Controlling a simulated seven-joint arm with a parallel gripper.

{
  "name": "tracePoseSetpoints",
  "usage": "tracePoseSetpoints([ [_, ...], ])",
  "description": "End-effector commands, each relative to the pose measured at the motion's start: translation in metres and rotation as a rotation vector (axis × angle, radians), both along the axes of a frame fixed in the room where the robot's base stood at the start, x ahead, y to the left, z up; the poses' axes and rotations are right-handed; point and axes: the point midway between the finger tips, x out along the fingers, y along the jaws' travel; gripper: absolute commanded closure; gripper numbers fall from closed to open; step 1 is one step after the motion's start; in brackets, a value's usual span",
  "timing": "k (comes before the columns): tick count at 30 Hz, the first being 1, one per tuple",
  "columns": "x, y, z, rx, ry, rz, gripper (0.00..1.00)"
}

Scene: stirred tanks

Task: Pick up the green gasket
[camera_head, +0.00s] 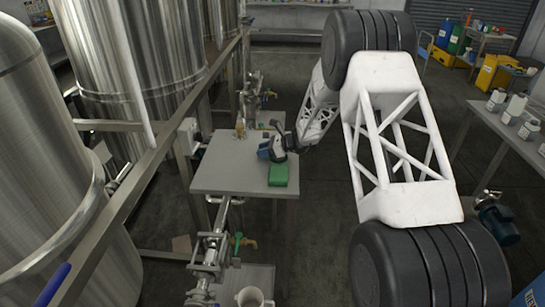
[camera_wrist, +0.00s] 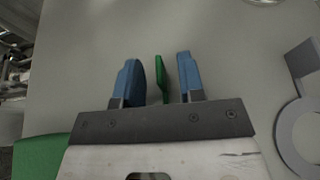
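The green gasket (camera_wrist: 160,80) appears as a thin, narrow green piece between my fingers in the wrist view. It shows nearly edge-on, with a visible gap to each blue finger. My gripper (camera_wrist: 158,78) is open around it, just over the grey tabletop (camera_wrist: 230,50). How far the fingertips are above the table, I cannot tell. In the head view my gripper (camera_head: 264,152) is low over the small table (camera_head: 225,178), and the gasket is not clearly visible there.
A green block (camera_head: 278,175) lies by the table's front right edge, and it also shows in the wrist view (camera_wrist: 40,158). A grey ring-shaped part (camera_wrist: 283,135) lies right of my gripper. Small brass-coloured fittings (camera_head: 240,131) stand at the table's back. Steel tanks (camera_head: 140,50) stand left.

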Motion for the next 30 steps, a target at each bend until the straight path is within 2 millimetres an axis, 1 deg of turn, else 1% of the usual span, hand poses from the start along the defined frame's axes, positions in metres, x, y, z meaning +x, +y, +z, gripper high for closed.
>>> tracePoseSetpoints([
  [16, 0.0003, 0.0003, -0.0001, 0.000, 0.000, -0.001, 0.64],
  [17, 0.0003, 0.0003, -0.0001, 0.000, 0.000, -0.001, 0.67],
  [21, 0.0003, 0.0003, -0.0001, 0.000, 0.000, 0.000, 0.88],
  [23, 0.0003, 0.0003, -0.0001, 0.000, 0.000, -0.001, 0.98],
  [24, 0.0003, 0.0003, -0.0001, 0.000, 0.000, -0.001, 1.00],
  [30, 0.0003, 0.0003, -0.0001, 0.000, 0.000, -0.001, 1.00],
])
